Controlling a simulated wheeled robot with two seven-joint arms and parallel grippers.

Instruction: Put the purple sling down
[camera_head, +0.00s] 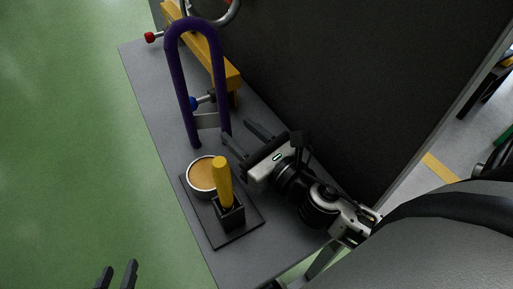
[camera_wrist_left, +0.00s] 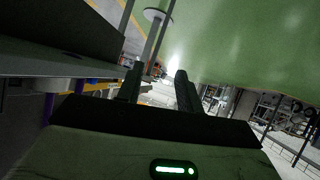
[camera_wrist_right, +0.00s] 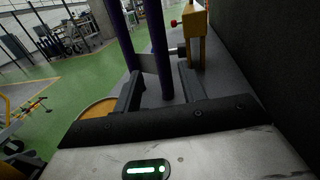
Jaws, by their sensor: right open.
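The purple sling (camera_head: 176,72) is an upside-down U standing upright at the table's left side, with a grey plate (camera_head: 207,121) between its legs. My right gripper (camera_head: 237,132) is open at the lower end of its right leg. In the right wrist view, that leg of the sling (camera_wrist_right: 159,45) comes down between the spread fingertips (camera_wrist_right: 158,82); I cannot tell whether they touch. My left gripper (camera_head: 118,272) is open and empty over the green floor, away from the sling. Its spread fingers (camera_wrist_left: 160,80) also show in the left wrist view.
A round tan-filled dish (camera_head: 201,176) and a yellow handle (camera_head: 222,182) in a black holder stand on a dark plate near the front. A dark panel (camera_head: 350,70) rises on the right.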

